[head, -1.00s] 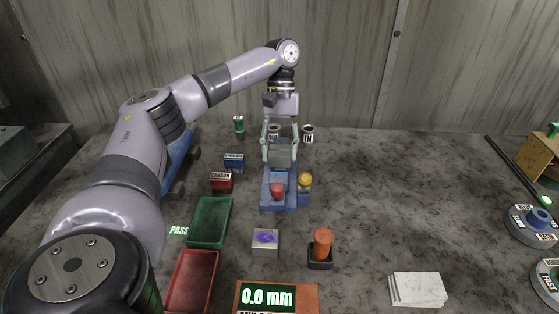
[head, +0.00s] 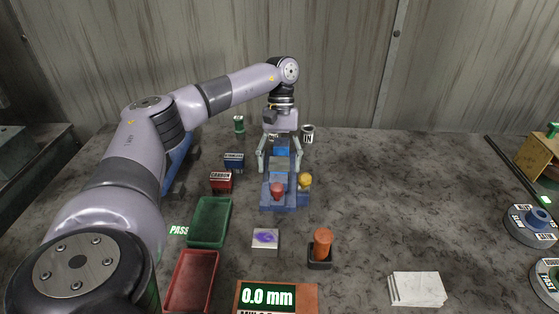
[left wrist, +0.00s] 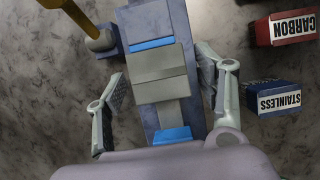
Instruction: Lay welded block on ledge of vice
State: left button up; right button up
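The blue-grey vice (head: 270,203) stands near the middle of the bench, with a red knob and a yellow knob at its front. A plain grey block (head: 280,163) with a line across it lies on the vice, between two bright blue patches. In the left wrist view the block (left wrist: 162,68) looks straight along the vice (left wrist: 157,22). My left gripper (head: 280,168) points down over the vice. Its fingers are spread on both sides of the block, with gaps visible in the left wrist view (left wrist: 162,80). My right gripper is out of view.
Carbon (head: 221,182) and stainless (head: 234,161) boxes stand left of the vice. Green (head: 209,222) and red (head: 191,282) trays, a purple-marked plate (head: 265,239) and an orange-handled tool (head: 322,243) are nearer. The bench right of the vice is mostly clear.

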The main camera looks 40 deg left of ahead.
aim_at(280, 161)
pick_arm(q)
jog(key=shift+r, duration=0.3)
jog(key=shift+w+a+r, duration=0.1)
jog(key=shift+w+r, duration=0.1)
jog(key=shift+r, duration=0.1)
jog(key=v, duration=0.3)
jog(key=shift+r+b, duration=0.15)
jog(key=shift+b, duration=0.15)
jog(key=p+v, duration=0.3)
jog(key=v, duration=0.4)
jog(key=shift+w+a+r+p, duration=0.15)
jog(key=shift+a+r+p, duration=0.05)
jog(key=shift+r+p, duration=0.1)
